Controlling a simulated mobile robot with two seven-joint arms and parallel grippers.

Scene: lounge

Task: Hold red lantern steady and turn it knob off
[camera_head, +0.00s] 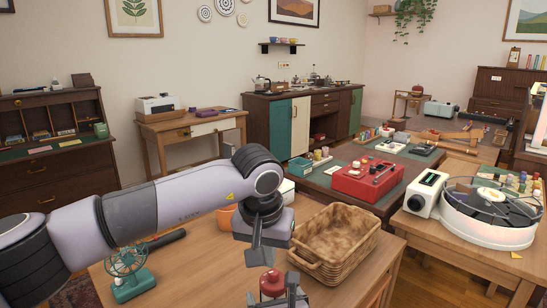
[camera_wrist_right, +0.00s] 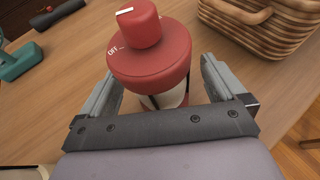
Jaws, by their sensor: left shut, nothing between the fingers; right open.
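The red lantern (camera_head: 271,284) stands on the wooden table at the bottom of the head view. In the right wrist view the lantern (camera_wrist_right: 150,62) has a red lid with "OFF" printed at its left, and a pale body below. Its round red knob (camera_wrist_right: 138,24) sits on top with a white mark. My right gripper (camera_wrist_right: 158,82) is open, one finger on each side of the lantern; I cannot tell if they touch it. My left gripper (camera_head: 259,261) is shut and empty, pointing down just above and left of the lantern in the head view.
A wicker basket (camera_head: 335,243) stands close behind the lantern to the right. A teal fan (camera_head: 128,275), a dark cylindrical object (camera_head: 165,240) and an orange container (camera_head: 226,216) are on the left part of the table. Bare tabletop (camera_head: 200,270) lies between fan and lantern.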

